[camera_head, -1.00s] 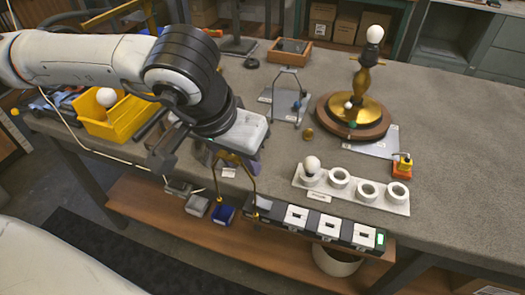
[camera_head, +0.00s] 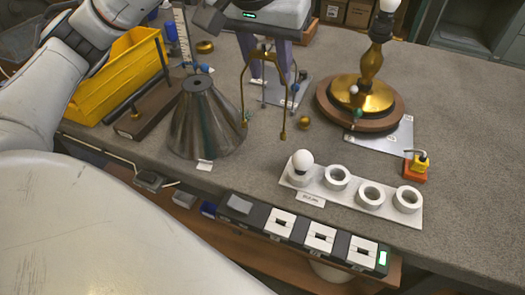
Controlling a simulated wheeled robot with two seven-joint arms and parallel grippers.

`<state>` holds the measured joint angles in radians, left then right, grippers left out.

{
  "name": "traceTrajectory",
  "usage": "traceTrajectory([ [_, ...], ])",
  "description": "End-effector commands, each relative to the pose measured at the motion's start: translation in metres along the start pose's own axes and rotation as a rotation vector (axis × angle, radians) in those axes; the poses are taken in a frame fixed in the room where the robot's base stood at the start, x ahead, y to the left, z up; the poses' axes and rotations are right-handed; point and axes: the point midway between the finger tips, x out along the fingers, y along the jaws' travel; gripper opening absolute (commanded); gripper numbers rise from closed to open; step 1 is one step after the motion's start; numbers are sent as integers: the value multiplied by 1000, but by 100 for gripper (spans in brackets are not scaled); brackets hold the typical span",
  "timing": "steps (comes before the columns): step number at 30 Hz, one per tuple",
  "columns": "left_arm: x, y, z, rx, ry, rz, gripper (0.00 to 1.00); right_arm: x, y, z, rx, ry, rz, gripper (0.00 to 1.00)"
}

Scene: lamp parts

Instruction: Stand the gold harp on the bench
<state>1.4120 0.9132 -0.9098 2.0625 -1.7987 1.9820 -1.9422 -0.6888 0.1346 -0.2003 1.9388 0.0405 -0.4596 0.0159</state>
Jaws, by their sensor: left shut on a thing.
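The gold harp (camera_head: 244,92) is a thin bent-wire loop with two legs, upright with its feet pointing down. My left gripper (camera_head: 265,55) comes in from the top and is shut on the harp near its top, with the purple-grey fingers on either side. The harp's feet are over the grey bench (camera_head: 460,130), behind the bulb strip; I cannot tell whether they touch it. My right gripper is not in view.
A grey metal cone shade (camera_head: 203,125) stands left of the harp. A lamp base (camera_head: 375,100) with a gold stem is to the right. A white strip (camera_head: 350,205) with several ring sockets and a bulb (camera_head: 302,160) lies in front. A gold ball (camera_head: 304,122) is close by.

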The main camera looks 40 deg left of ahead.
Motion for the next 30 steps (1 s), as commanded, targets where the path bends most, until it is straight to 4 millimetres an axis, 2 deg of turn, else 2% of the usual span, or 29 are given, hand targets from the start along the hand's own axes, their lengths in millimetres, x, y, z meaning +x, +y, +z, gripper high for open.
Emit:
traceTrajectory([
  [10, 47, -6, 18, -12, -2, -7, 7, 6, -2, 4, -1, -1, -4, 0],
  [17, 65, -5, 24, -12, 0, -6, 7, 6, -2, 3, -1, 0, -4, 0],
  [22, 87, -5, 34, -13, -2, -6, 7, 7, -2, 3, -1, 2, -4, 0],
  [30, 92, -5, 35, -12, 3, -5, 7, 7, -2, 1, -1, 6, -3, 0],
])
